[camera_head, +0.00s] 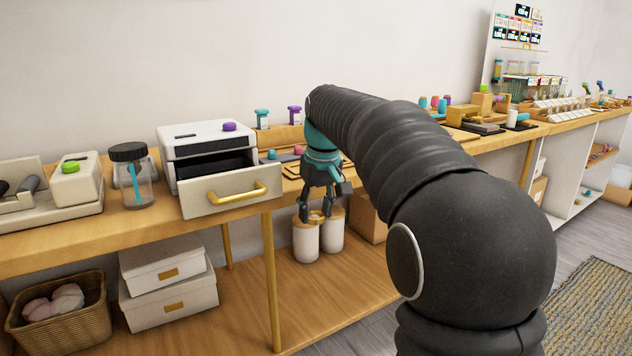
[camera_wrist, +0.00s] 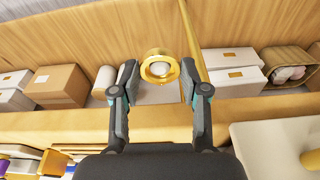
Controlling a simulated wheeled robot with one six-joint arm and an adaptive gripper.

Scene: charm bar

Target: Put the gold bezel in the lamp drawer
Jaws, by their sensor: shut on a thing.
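The gold bezel (camera_head: 317,218) is a small ring held between the fingertips of my gripper (camera_head: 317,214), in front of the table edge. In the wrist view the bezel (camera_wrist: 148,71) sits between the tips of my gripper (camera_wrist: 160,78), with a pale centre showing. The lamp drawer (camera_head: 205,202) is pulled out from a white box (camera_head: 195,137) on the table. It has a cream front, a gold handle and a dark interior. My gripper is to the right of the drawer and apart from it. In the wrist view a cream surface at lower right seems to be the drawer (camera_wrist: 275,140).
A jar with a black lid (camera_head: 130,170) stands left of the drawer box. Teal and purple-topped stampers (camera_head: 294,115) stand behind. Under the table are white boxes (camera_head: 170,275), a basket (camera_head: 60,325) and pale canisters (camera_head: 306,243). The air in front of the drawer is clear.

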